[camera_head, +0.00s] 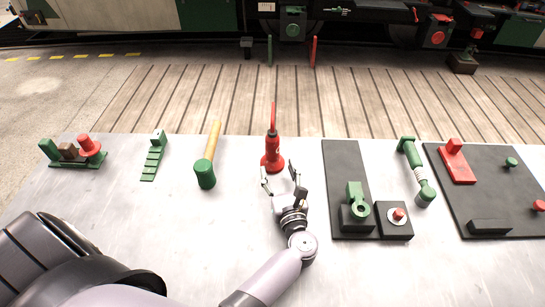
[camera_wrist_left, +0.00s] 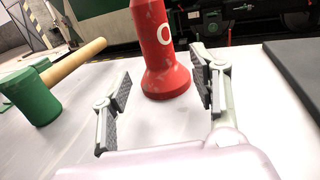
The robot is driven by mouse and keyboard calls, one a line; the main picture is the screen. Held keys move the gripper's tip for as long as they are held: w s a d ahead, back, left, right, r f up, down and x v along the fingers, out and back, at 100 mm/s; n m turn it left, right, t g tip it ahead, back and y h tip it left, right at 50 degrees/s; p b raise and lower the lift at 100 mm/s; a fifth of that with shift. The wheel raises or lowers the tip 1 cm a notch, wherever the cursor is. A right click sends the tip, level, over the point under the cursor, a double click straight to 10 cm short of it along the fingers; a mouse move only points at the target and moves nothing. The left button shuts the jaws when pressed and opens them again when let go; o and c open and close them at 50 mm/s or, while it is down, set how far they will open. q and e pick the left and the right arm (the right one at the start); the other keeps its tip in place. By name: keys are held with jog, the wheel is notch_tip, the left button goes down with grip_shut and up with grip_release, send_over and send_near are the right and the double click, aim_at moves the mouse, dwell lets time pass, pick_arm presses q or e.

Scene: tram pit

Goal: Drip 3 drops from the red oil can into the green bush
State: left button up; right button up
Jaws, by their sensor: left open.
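The red oil can (camera_head: 273,153) stands upright on the grey table, its thin spout pointing up. It also shows in the left wrist view (camera_wrist_left: 167,75), where its top is cut off. My left gripper (camera_head: 279,176) is open just in front of the can. In the left wrist view its fingers stand left and right of the can's body, with gaps on both sides, and the can looks slightly beyond them. A green part with a round ring end (camera_head: 357,201), which looks like the green bush, stands on a black block to the right. My right gripper is not in view.
A hammer with a green head (camera_head: 205,174) lies left of the can. Further left are a green stepped piece (camera_head: 154,158) and a green rack (camera_head: 78,160). Right are black plates (camera_head: 345,160), a red-topped block (camera_head: 394,220) and a green-handled tool (camera_head: 413,160). Bare table surrounds the can.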

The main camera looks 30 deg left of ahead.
aim_at(274, 158)
pick_arm(q)
jog(key=x, duration=0.7)
jog(key=shift+a, duration=0.1)
jog(key=shift+r, duration=0.1)
grip_shut()
dwell(0.5)
